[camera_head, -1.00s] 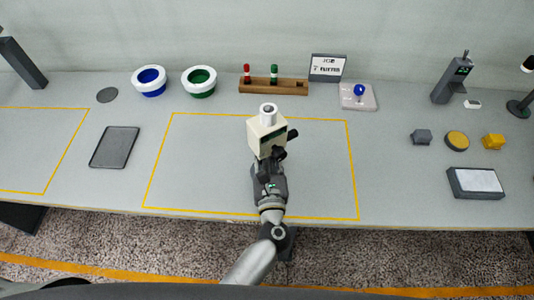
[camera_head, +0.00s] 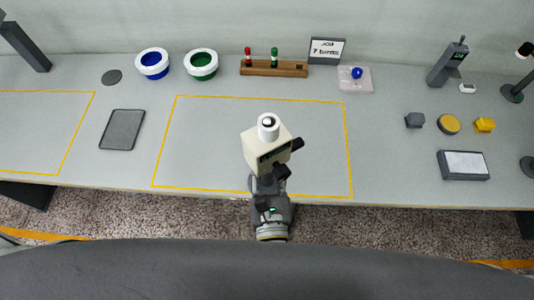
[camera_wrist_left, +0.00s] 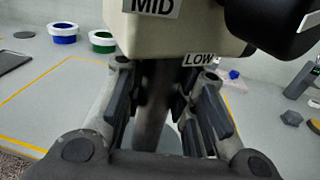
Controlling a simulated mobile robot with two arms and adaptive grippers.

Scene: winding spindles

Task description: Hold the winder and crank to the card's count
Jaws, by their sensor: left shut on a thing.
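The winder (camera_head: 265,152) is a cream box with a white spool-like cylinder on top, over the yellow-outlined middle area. Its black crank (camera_head: 297,143) sticks out to the right. My left gripper (camera_head: 267,185) is shut on the winder's dark post below the box. The wrist view shows the fingers (camera_wrist_left: 160,110) on either side of this post, with MID and LOW labels on the box above. The card (camera_head: 326,50) stands at the back and seems to read "7 turns". My right gripper is not in view.
A wooden rack (camera_head: 273,68) holds a red and a green spindle. Blue (camera_head: 152,64) and green (camera_head: 201,65) bowls stand back left. A pad with a blue knob (camera_head: 356,76) sits right of the card. A dark tray (camera_head: 122,130) lies left. The outlined area around the winder is clear.

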